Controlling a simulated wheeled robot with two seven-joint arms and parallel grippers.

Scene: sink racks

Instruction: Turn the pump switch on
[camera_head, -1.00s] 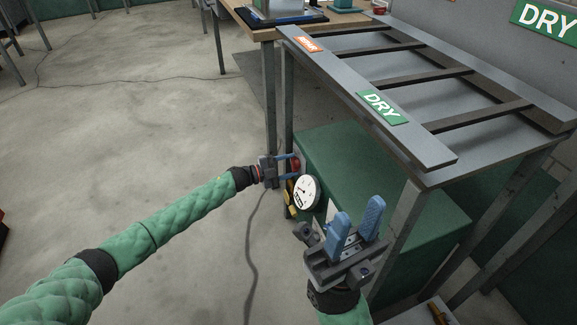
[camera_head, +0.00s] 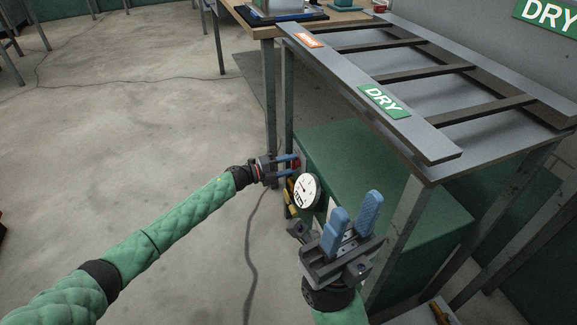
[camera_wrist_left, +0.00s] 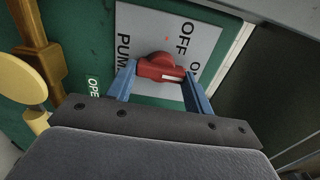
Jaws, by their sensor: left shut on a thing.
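The red pump switch (camera_wrist_left: 162,68) sits on a grey plate (camera_wrist_left: 203,33) lettered "PUMP", "OFF" and a partly hidden word, on the green box. Its white mark points right in the left wrist view, towards the partly hidden word. My left gripper (camera_wrist_left: 160,80) has its blue fingers on either side of the switch and is shut on it. The left gripper also shows in the head view (camera_head: 296,163), at the box's left end, where the switch is mostly hidden. My right gripper (camera_head: 352,222) is open and empty, fingers up, in front of the box.
A round white gauge (camera_head: 307,190) is right of the left gripper. A brass pipe and yellow handle (camera_wrist_left: 22,82) are left of the switch. A grey rack (camera_head: 440,152) with a green DRY sign (camera_head: 384,101) stands above the green box (camera_head: 345,165).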

